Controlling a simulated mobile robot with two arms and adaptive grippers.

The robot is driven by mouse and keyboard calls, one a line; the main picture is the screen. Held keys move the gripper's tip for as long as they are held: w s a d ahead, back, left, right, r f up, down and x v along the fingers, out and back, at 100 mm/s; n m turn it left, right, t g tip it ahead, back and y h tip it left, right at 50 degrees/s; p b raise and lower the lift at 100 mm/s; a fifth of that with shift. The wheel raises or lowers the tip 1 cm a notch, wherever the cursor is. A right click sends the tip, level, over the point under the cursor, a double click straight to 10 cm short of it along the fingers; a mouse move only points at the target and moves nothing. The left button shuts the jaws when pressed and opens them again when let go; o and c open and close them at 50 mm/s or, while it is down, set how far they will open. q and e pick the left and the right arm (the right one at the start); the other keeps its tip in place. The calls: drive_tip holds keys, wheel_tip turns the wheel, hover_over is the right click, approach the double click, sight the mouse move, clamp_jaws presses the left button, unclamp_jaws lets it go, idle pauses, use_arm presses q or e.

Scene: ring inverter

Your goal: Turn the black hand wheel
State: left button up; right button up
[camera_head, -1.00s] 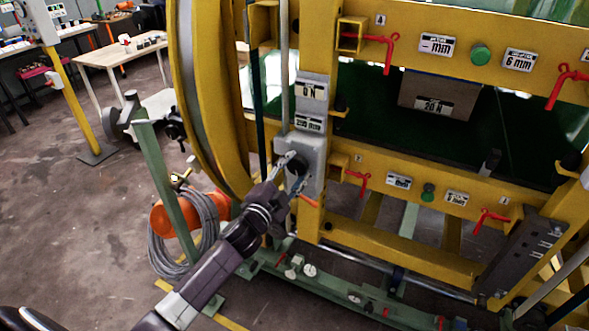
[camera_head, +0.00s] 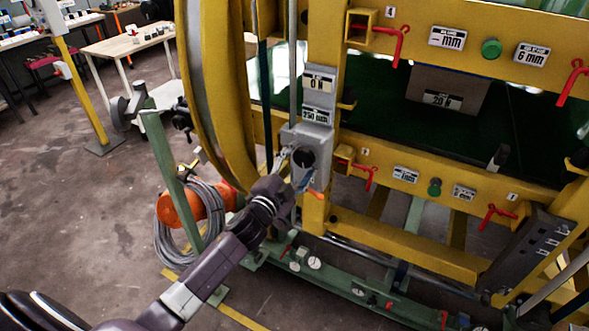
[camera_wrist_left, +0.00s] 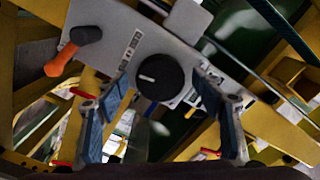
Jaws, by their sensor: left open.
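The black hand wheel (camera_head: 303,158) is a round dark knob on a grey control box on the yellow frame. In the left wrist view, the wheel (camera_wrist_left: 160,77) faces me and has a white mark on it. My left gripper (camera_head: 294,170) is open just in front of it, at its lower left in the head view. In the left wrist view, the two blue-padded fingers (camera_wrist_left: 162,84) stand apart on either side of the wheel, with gaps. I see no finger touching it. My right gripper is not in view.
An orange-handled lever (camera_wrist_left: 68,58) sits beside the wheel on the grey box (camera_head: 316,140). Red levers (camera_head: 369,172) are on the yellow beams to the right. A green stand (camera_head: 170,165), coiled hose (camera_head: 205,212) and orange drum (camera_head: 180,208) stand left of the arm.

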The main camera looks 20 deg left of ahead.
use_arm(q)
drive_tip(key=s, duration=1.1)
drive_tip(key=shift+s+a, duration=0.25)
drive_tip(key=shift+s, duration=0.15)
drive_tip(key=s+a+f+n+g+y, duration=0.1)
drive_tip(key=s+f+n+g, duration=0.4)
drive_tip(key=f, duration=1.3)
drive_tip(key=s+f+g+y, duration=0.1)
drive_tip(key=s+f+g, duration=0.35)
drive_tip(key=f, duration=1.45)
drive_tip(key=s+d+f+n+g, duration=0.2)
drive_tip(key=s+f, duration=1.1)
drive_tip(key=s, duration=0.2)
drive_tip(key=s+d+f+g, duration=0.1)
drive_tip(key=s+f, duration=0.2)
drive_tip(key=s, duration=0.4)
drive_tip(key=s+d+f+n+g, duration=0.1)
drive_tip(key=s+f+g, duration=0.1)
drive_tip(key=s, duration=0.6)
drive_tip(key=s+d+f+n+g+h, duration=0.1)
drive_tip(key=s+f, duration=0.3)
drive_tip(key=s, duration=0.4)
drive_tip(key=shift+d+f+g, duration=0.15)
drive_tip(key=shift+d+g, duration=0.35)
drive_tip(key=shift+g, duration=0.25)
